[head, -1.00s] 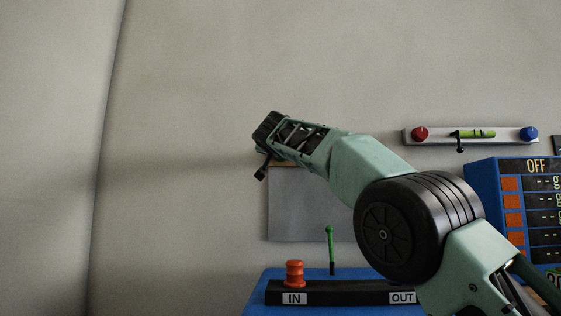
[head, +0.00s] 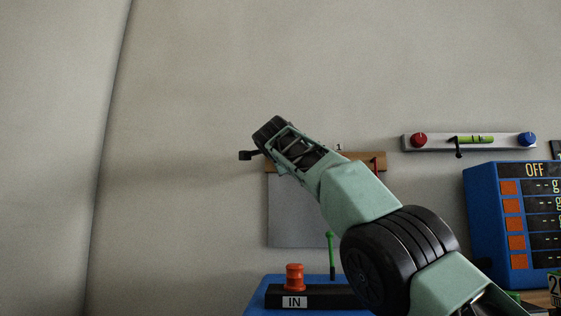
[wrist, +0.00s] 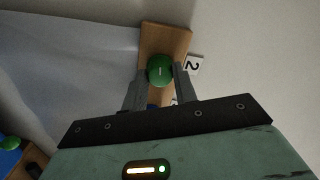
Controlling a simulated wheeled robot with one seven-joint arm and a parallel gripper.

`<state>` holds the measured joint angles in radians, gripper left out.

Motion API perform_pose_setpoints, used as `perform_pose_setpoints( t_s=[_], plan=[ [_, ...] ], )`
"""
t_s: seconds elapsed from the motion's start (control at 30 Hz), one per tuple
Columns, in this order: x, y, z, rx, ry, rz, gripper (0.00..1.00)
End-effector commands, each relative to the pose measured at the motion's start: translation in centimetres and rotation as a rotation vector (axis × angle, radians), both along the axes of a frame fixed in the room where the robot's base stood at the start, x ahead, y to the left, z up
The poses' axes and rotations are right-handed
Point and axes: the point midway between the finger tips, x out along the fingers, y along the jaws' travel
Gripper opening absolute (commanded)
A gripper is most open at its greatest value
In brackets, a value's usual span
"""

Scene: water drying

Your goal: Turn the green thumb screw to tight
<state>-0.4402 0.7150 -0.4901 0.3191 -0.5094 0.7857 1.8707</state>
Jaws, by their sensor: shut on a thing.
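The green thumb screw (wrist: 160,70) shows in the wrist view as a round green head with a small pale mark, on a wooden bar (wrist: 177,39). My gripper (wrist: 161,76) has one finger on each side of the head and is shut on it. In the head view the wooden bar (head: 362,161) runs along the top of a grey panel against the wall. The screw and my fingertips are hidden there behind my arm. I cannot tell how tight the screw is.
A "2" label (wrist: 194,65) sits beside the bar. The grey panel (head: 295,220) hangs below it. A blue unit (head: 262,287) with an orange knob (head: 294,277) and green lever (head: 331,255) stands lower.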

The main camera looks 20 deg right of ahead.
Motion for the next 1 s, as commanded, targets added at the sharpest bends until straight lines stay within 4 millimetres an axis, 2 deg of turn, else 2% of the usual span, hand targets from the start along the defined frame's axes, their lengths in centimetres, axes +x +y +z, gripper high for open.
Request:
perform_pose_setpoints(
  t_s=[0.3,0.87,0.9,0.93,1.0],
  plan=[
    [0.1,-0.04,-0.09,0.118,-0.037,0.0,0.05],
    [0.07,-0.07,-0.02,0.141,-0.047,-0.001,0.05],
    [0.07,-0.07,-0.02,0.141,-0.047,-0.001,0.39],
    [0.07,-0.07,-0.02,0.141,-0.047,-0.001,0.47],
    [0.05,-0.06,-0.02,0.141,-0.047,-0.001,0.5]
  ],
)
